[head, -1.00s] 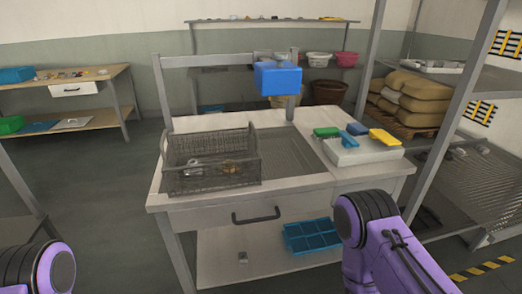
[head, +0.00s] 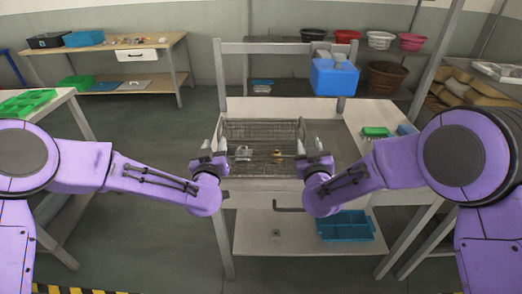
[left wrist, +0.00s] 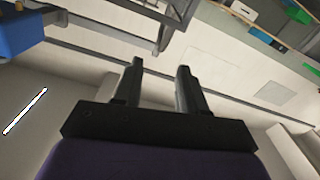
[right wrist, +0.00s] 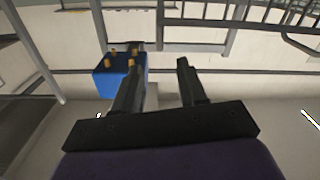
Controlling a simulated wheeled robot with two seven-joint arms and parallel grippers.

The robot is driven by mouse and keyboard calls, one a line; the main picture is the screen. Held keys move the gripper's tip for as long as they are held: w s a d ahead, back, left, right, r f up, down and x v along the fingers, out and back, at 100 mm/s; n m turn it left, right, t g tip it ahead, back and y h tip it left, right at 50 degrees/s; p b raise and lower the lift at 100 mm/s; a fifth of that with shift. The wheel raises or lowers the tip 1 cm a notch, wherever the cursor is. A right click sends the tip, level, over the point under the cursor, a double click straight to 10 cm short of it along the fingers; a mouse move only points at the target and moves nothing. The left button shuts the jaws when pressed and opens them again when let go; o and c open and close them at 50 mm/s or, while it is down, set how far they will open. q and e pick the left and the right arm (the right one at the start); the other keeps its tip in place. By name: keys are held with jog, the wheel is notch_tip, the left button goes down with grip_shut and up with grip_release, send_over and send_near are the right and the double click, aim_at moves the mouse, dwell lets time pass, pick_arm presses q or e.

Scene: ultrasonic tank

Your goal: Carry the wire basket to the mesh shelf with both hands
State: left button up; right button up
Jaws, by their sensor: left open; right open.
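The wire basket (head: 262,132) sits upright on the left part of the white workbench in the head view. A grey metal piece (head: 243,152) and a brass-coloured piece lie in it. My left gripper (head: 210,163) is at the basket's left end and my right gripper (head: 318,164) is at its right end. Both are open, and contact with the basket cannot be told. The fingers also show apart and empty in the left wrist view (left wrist: 159,68) and the right wrist view (right wrist: 157,70). The mesh shelf is not clearly visible now.
A blue box (head: 335,78) is mounted above the bench's back right. A green item (head: 376,132) lies to the basket's right. A blue divided tray (head: 345,226) is on the lower shelf. A wooden bench (head: 110,68) stands back left.

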aim_at(220, 126)
pick_arm(q)
jog(key=w, duration=1)
jog(key=shift+w, duration=0.25)
pick_arm(e)
jog(key=w, duration=1)
jog(key=shift+w, duration=0.25)
pick_arm(q)
grip_shut()
pick_arm(e)
grip_shut()
jog(key=shift+r, duration=0.1)
